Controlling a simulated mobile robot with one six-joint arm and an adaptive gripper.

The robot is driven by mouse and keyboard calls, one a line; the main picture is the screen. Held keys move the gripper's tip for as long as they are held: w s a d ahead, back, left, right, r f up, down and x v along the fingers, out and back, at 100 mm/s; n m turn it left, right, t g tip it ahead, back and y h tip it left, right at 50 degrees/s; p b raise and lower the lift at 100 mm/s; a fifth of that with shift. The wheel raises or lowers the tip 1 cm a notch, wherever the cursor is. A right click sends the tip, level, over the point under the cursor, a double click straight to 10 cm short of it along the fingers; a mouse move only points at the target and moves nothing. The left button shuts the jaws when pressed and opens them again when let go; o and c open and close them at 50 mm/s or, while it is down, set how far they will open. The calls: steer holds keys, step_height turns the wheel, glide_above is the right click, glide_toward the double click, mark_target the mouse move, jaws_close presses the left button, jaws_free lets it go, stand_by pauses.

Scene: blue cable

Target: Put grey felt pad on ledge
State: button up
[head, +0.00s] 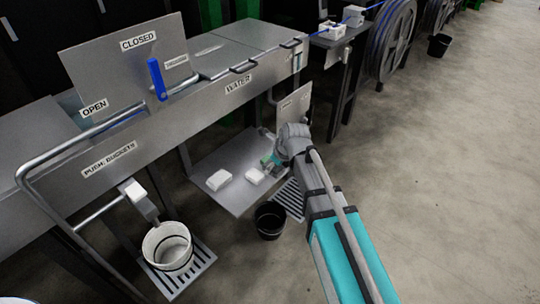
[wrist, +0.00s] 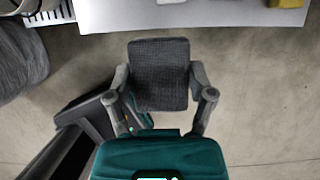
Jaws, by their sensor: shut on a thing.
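The grey felt pad (wrist: 159,75) is a dark, textured square in the wrist view. My gripper (wrist: 160,95) is shut on it, one finger at each side. In the head view my gripper (head: 268,160) is near the right side of a low metal shelf (head: 232,200), which appears to be the ledge; I cannot make out the pad there. In the wrist view the ledge's pale surface (wrist: 200,17) runs along the top. The pad shows below its edge in the picture, over the floor, with a gap between.
Two white blocks (head: 219,180) (head: 255,176) lie on the shelf. A black bucket (head: 269,220) stands by a floor grate (head: 290,199). A white bucket (head: 167,247) is at left. A yellow thing (wrist: 286,3) is at the wrist view's top right.

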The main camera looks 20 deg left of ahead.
mark_target(275, 172)
steer(key=shift+s+d+r+p, duration=0.15)
steer(key=shift+s+d+r, duration=0.15)
steer(key=shift+s, duration=0.2)
steer(key=shift+s+d+r+p, duration=0.2)
steer(key=shift+s+d, duration=0.1)
steer(key=shift+s, duration=0.15)
steer(key=shift+s+d+r+p, duration=0.1)
steer(key=shift+s+d+r, duration=0.2)
steer(key=shift+s, duration=0.2)
